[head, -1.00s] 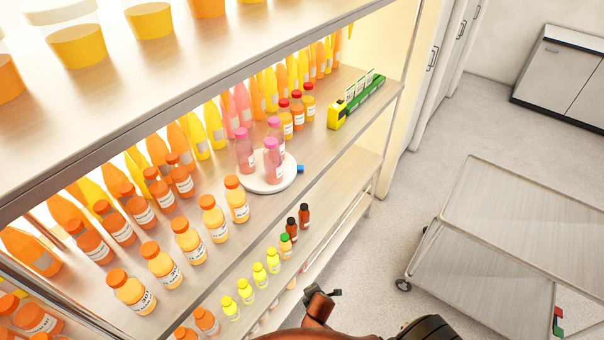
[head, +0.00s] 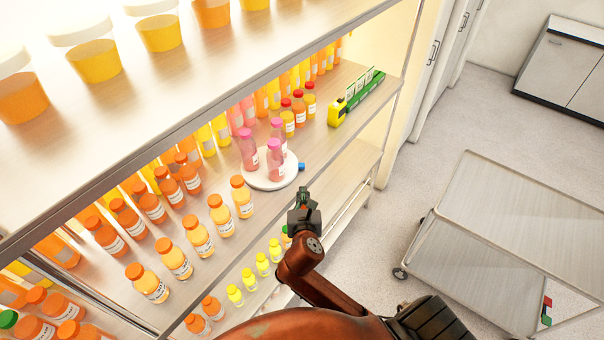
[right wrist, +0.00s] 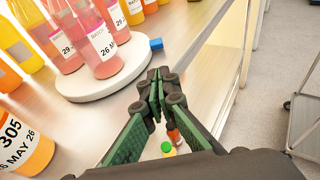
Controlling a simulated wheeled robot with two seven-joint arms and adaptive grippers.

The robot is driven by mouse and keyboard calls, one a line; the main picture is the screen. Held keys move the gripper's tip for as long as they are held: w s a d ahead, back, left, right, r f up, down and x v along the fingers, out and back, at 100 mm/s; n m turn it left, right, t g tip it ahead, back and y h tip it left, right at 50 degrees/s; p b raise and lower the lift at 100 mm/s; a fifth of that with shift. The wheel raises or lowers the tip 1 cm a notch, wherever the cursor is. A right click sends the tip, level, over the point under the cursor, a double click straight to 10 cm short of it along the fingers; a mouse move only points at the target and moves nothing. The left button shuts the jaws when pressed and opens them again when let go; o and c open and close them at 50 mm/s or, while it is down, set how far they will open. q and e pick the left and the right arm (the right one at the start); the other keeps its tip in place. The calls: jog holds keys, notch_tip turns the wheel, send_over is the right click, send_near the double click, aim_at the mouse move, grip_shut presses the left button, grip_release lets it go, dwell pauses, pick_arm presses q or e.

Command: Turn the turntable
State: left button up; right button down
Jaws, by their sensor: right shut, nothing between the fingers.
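The turntable (head: 262,181) is a white round disc on the middle shelf. Several pink bottles stand upright on it, one of them at its front (head: 275,160). A small blue knob (head: 301,167) shows at its right edge; it also shows in the right wrist view (right wrist: 156,44). My right gripper (head: 302,192) is in front of the shelf's edge, below and near the knob but apart from it. In the right wrist view its green-padded fingers (right wrist: 155,88) meet at the tips, shut and empty. My left gripper is not in view.
Orange-capped bottles (head: 241,196) stand in rows left of the turntable. Small bottles stand on the shelf below. A grey cart (head: 490,215) stands at the right.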

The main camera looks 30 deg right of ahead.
aim_at(303, 168)
jog(key=x, duration=0.3)
jog(key=p+x, duration=0.1)
jog(key=x, duration=0.3)
jog(key=r+x, duration=0.1)
jog(key=x, duration=0.2)
jog(key=shift+w+d+f, duration=0.1)
jog(key=shift+w+d, duration=0.1)
jog(key=shift+w, duration=0.05)
jog(key=shift+d+p, duration=0.1)
jog(key=shift+p, duration=0.2)
